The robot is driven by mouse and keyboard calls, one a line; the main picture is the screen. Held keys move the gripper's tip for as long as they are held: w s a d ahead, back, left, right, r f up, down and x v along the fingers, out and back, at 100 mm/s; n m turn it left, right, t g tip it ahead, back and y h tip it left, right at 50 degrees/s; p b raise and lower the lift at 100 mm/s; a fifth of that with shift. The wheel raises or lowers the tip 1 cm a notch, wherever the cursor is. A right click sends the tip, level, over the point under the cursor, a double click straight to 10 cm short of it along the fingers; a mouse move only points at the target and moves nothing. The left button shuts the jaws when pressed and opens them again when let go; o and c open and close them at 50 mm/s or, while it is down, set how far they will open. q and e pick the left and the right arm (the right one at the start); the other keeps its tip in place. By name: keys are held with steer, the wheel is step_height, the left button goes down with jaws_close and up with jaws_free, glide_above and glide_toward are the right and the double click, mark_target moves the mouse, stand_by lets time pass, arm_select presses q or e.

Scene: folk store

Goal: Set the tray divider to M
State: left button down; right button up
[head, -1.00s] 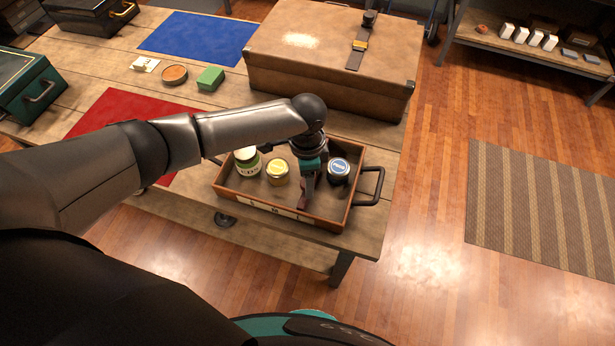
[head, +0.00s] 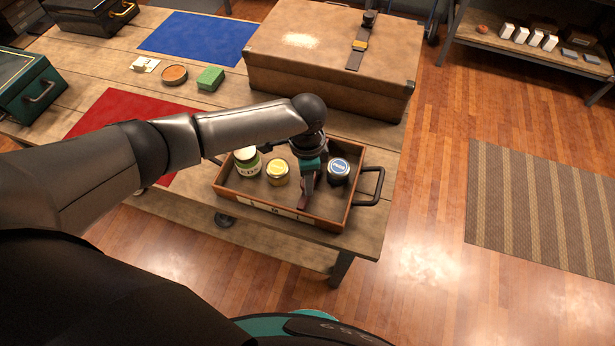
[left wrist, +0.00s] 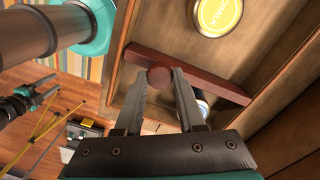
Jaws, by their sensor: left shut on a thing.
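The wooden tray (head: 235,201) stands near the front right of the table, with a pale label strip (head: 268,207) on its front wall whose letters are too small to read. The reddish-brown divider (head: 303,201) stands across the tray, between the yellow-lidded jar (head: 277,173) and the blue-lidded jar (head: 339,168). My left gripper (head: 308,182) reaches down into the tray from above. In the left wrist view my left gripper (left wrist: 166,88) is shut on the round knob (left wrist: 159,77) of the divider (left wrist: 215,83).
A green-labelled jar (head: 247,161) stands at the tray's left. A dark handle (head: 372,187) sticks out on the tray's right. A large brown case (head: 325,60) stands close behind. A red mat (head: 112,125) lies to the left.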

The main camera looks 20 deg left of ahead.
stand_by(0.5)
arm_select(q)
steer(key=a+p, duration=0.2)
steer(key=a, duration=0.3)
steer(key=shift+a+r, duration=0.1)
steer(key=shift+w+a, duration=0.1)
steer(key=shift+a, duration=0.3)
steer(key=c, duration=0.5)
jaws_free()
step_height(320, 180, up, 15)
steer(key=p, duration=0.2)
steer(key=shift+w, duration=0.25)
